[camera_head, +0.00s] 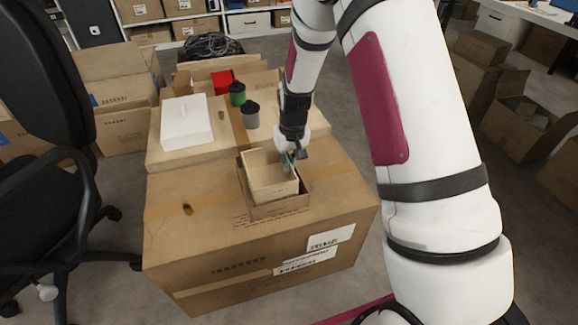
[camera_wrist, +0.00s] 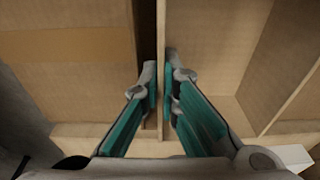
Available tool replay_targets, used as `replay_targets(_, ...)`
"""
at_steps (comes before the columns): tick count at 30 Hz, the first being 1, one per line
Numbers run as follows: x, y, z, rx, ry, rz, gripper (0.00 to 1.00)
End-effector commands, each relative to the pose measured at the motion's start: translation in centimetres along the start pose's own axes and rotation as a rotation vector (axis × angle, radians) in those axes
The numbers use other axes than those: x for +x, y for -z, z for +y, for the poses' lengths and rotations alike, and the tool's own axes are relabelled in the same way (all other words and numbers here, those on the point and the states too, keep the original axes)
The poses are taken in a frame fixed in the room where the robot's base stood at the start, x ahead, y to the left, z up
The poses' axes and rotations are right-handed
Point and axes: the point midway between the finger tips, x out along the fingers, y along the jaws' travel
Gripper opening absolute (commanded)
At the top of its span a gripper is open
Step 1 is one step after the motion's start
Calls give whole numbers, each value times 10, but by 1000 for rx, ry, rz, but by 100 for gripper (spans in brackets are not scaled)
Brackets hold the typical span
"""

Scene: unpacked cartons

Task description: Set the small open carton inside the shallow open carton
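The small open carton (camera_head: 268,170) is light tan, with its open side up. It stands within the outline of the darker shallow open carton (camera_head: 281,207), whose walls show around its lower part. I cannot tell whether it touches the shallow carton's floor. My gripper (camera_head: 290,160) is at the small carton's right wall. In the wrist view my gripper (camera_wrist: 160,88) has one finger on each side of a thin upright wall (camera_wrist: 160,45), closed in on it. The small carton's inside (camera_wrist: 215,50) shows right of that wall, with a dark gap at left.
Both cartons are on a large closed carton (camera_head: 190,235). Behind are a white box (camera_head: 186,122), a green canister (camera_head: 237,94), a grey canister (camera_head: 250,115) and a red item (camera_head: 222,82). An office chair (camera_head: 50,130) stands left. The large carton's left top is mostly clear.

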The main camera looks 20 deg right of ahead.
Motion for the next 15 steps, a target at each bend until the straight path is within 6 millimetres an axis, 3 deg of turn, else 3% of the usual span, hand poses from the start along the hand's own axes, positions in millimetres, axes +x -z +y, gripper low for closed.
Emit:
replay_targets(14, 6, 0, 1, 1, 0, 2, 0)
replay_targets(15, 6, 0, 1, 1, 0, 2, 8)
